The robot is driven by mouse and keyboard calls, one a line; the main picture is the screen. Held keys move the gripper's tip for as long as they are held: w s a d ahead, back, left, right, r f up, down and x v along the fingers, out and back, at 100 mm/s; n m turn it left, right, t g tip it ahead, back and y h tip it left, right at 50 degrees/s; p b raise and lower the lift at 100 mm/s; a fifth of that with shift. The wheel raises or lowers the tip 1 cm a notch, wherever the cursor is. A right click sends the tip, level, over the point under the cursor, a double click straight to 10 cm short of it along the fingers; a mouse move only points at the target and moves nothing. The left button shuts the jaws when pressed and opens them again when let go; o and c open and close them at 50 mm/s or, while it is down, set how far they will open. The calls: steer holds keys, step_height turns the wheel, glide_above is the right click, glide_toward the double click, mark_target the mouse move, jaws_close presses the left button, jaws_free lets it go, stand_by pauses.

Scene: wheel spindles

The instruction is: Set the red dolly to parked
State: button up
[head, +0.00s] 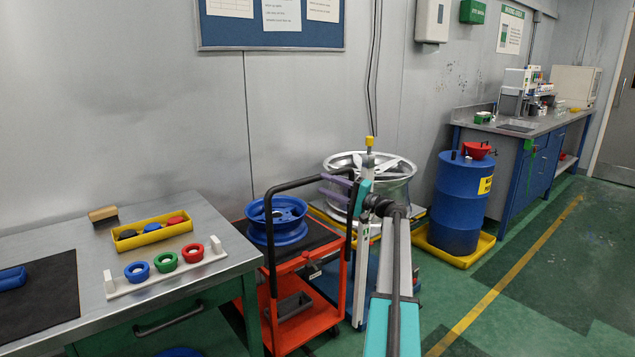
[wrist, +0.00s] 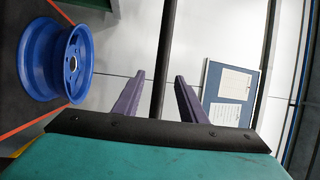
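The red dolly (head: 328,311) stands on the floor beside the workbench. It has a black handle frame (head: 298,183) and a black top mat. A blue wheel rim (head: 277,233) sits on top of it; the rim also shows in the wrist view (wrist: 38,60). My gripper (head: 325,185) is at the upper bar of the handle. In the wrist view, the purple fingers of my gripper (wrist: 159,76) are apart, with the black handle bar (wrist: 162,45) between them and gaps on both sides. My arm hides part of the dolly's right side.
A workbench (head: 228,262) with a yellow tray (head: 128,243) and coloured rings stands left. A silver wheel (head: 397,185) is behind my arm. A blue drum (head: 461,205) stands on a yellow base to the right. Green floor at the right is clear, with a yellow line.

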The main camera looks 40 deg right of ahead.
steer(key=shift+v, duration=1.85)
